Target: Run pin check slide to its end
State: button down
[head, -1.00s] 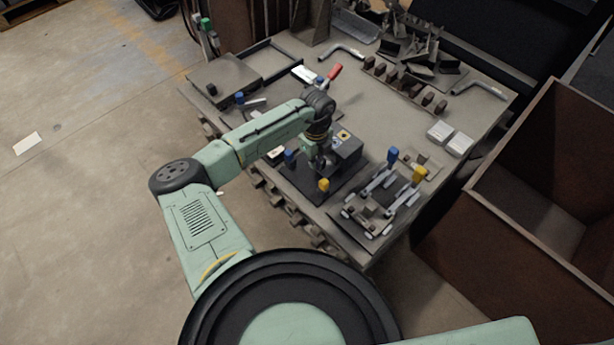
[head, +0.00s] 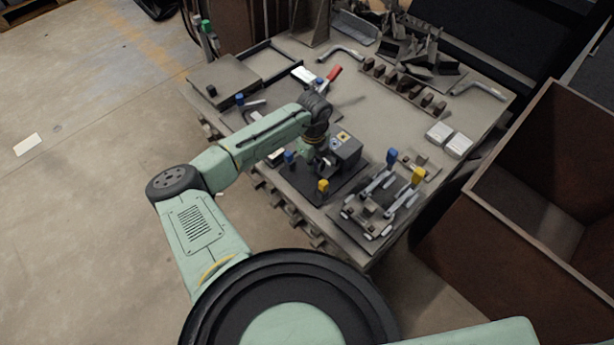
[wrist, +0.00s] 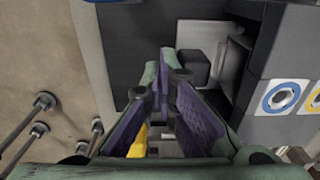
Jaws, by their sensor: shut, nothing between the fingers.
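The check station is a dark base plate (head: 345,190) at the table's front edge, with a grey box (head: 347,150) bearing blue and yellow ring marks. The box's ring-marked face shows at the right of the wrist view (wrist: 285,97). A blue knob (head: 289,157) and a yellow knob (head: 323,185) stand on the plate. My gripper (head: 327,162) is over the plate, left of the box. In the wrist view my gripper (wrist: 170,62) has its purple-padded fingers together and empty. A small dark block (wrist: 193,68) lies just beside the fingertips; I cannot tell whether they touch. I cannot tell which part is the slide.
A clamp fixture (head: 372,222) with blue and yellow handles stands right of the station. A red-handled tool (head: 334,73), two white blocks (head: 449,138) and a row of brown blocks (head: 403,86) lie farther back. A large brown bin (head: 540,220) stands at the right.

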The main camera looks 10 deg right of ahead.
jog(key=shift+s+a, duration=0.15)
jog(key=shift+a, duration=0.05)
notch_tip(320, 180, up, 8)
jog(key=p, duration=0.6)
dwell(0.7)
